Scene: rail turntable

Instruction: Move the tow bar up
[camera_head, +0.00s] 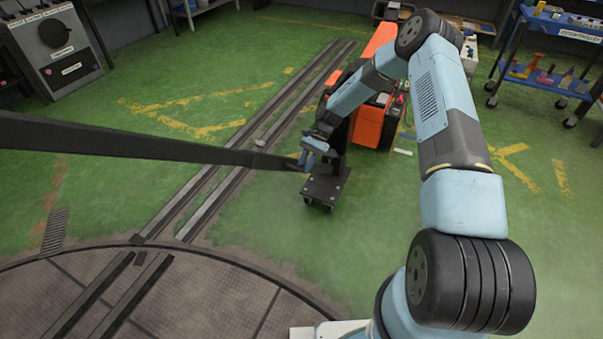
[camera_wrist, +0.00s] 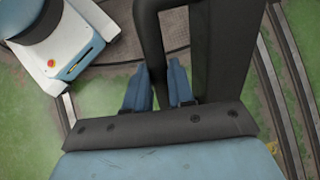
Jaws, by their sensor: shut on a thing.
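The tow bar (camera_head: 150,144) appears to be the long dark beam that runs across the head view from the left edge to my gripper. It hangs well above the floor and is close to level, dropping slightly toward its right end. My gripper (camera_head: 309,158) is at that right end, shut on the bar's dark handle. In the wrist view the blue fingers (camera_wrist: 160,75) stand on both sides of the narrow handle (camera_wrist: 151,38). The thick beam (camera_wrist: 226,60) is just right of them. The exact contact is partly hidden by the fingers.
A small dark wheeled platform (camera_head: 321,190) stands on the floor below my gripper. An orange machine (camera_head: 371,128) is close behind it. Floor rails (camera_head: 225,178) lead to the round turntable deck (camera_head: 190,300). A blue trolley (camera_head: 545,80) is far right. Green floor at left is open.

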